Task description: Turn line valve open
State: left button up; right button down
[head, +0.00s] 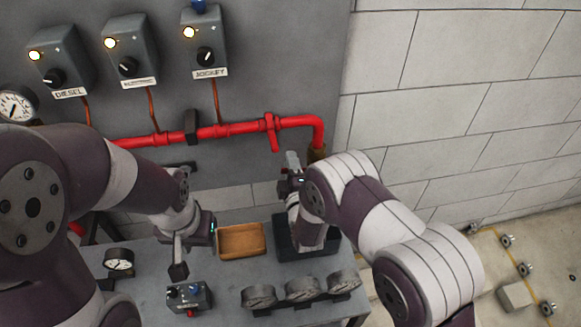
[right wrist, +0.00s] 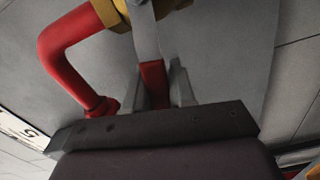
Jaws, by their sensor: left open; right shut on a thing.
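The line valve is a brass body (head: 317,152) at the lower end of the red pipe's right elbow; it also shows at the top of the right wrist view (right wrist: 160,12). Its lever is a pale metal bar running to a red grip (right wrist: 153,82). My right gripper (right wrist: 158,90) is shut on the red grip, a finger on each side. In the head view my right gripper (head: 291,165) is just left of and below the brass body, and the lever is mostly hidden. My left gripper (head: 178,262) is open, pointing down above the table near a small control box (head: 187,298).
A red pipe (head: 165,138) crosses the grey panel below the DIESEL, middle and JOCKEY boxes (head: 203,42). The grey table holds a brown tray (head: 242,255), a black tray (head: 282,240), a gauge (head: 119,260) and three round gauges (head: 303,288) in front. Fittings (head: 507,241) stand on the floor at right.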

pick_arm(q)
jog(key=shift+f+b, duration=0.3)
jog(key=shift+f, duration=0.05)
pick_arm(e)
jog(key=shift+w+d+r+m, duration=0.1)
jog(key=shift+d+r+m, duration=0.1)
jog(key=shift+r+m, duration=0.45)
jog(key=shift+s+d+r+m, duration=0.1)
jog(key=shift+d+r+m, duration=0.2)
jog(key=shift+m, duration=0.65)
jog(key=shift+w+d+r+m, duration=0.15)
jog(key=shift+r+m, duration=0.3)
jog(key=shift+m, duration=0.35)
pick_arm(q)
jog(key=shift+c, duration=0.3)
